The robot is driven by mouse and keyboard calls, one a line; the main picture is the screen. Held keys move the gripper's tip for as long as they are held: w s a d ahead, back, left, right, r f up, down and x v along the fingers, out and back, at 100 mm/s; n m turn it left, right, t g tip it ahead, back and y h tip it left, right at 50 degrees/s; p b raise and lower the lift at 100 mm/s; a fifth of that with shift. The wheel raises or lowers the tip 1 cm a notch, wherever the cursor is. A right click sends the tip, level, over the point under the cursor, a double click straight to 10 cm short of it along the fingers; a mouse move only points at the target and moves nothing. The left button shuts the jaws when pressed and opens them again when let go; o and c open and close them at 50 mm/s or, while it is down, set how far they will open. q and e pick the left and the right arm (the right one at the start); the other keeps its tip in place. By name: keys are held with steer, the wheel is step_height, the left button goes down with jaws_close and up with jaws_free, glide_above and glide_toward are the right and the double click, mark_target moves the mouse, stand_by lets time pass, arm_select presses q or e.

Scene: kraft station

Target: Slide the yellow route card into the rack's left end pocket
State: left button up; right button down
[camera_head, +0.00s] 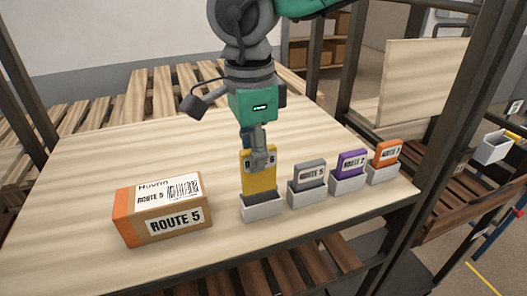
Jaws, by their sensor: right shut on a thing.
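The yellow route card (259,180) stands upright with its lower edge at the left end pocket (262,209) of the rack. Its label is partly hidden by a gripper finger. My right gripper (260,160) comes down from above and is shut on the card's upper part. The pocket is a light grey holder with a dark inside. I cannot tell how deep the card sits in it. My left gripper is not in view.
To the right stand pockets with a grey card (310,174), a purple card (351,163) and an orange card (386,153). A cardboard box (160,210) marked ROUTE 5 lies to the left. The wooden table (90,190) is clear behind the box.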

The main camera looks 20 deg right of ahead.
mark_target(259, 192)
steer(key=shift+a+f, duration=0.1)
steer(key=shift+a, duration=0.75)
steer(key=shift+d+f, duration=0.4)
steer(key=shift+d, duration=0.45)
steer(key=shift+d+f, duration=0.35)
steer(key=shift+d, duration=0.2)
steer(key=shift+a+f, duration=0.15)
steer(key=shift+a, duration=0.4)
steer(key=shift+a+f+b, duration=0.2)
steer(key=shift+a+b, duration=0.1)
steer(key=shift+a, duration=0.4)
steer(key=shift+s+d+f, duration=0.1)
steer(key=shift+d, duration=0.25)
steer(key=shift+d+f, duration=0.15)
steer(key=shift+d, duration=0.45)
steer(key=shift+s+a+f, duration=0.1)
steer(key=shift+a+f, duration=0.05)
steer(key=shift+f, duration=0.1)
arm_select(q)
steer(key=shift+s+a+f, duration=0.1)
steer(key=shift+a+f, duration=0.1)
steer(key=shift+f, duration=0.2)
arm_select(e)
steer(key=shift+f, duration=0.6)
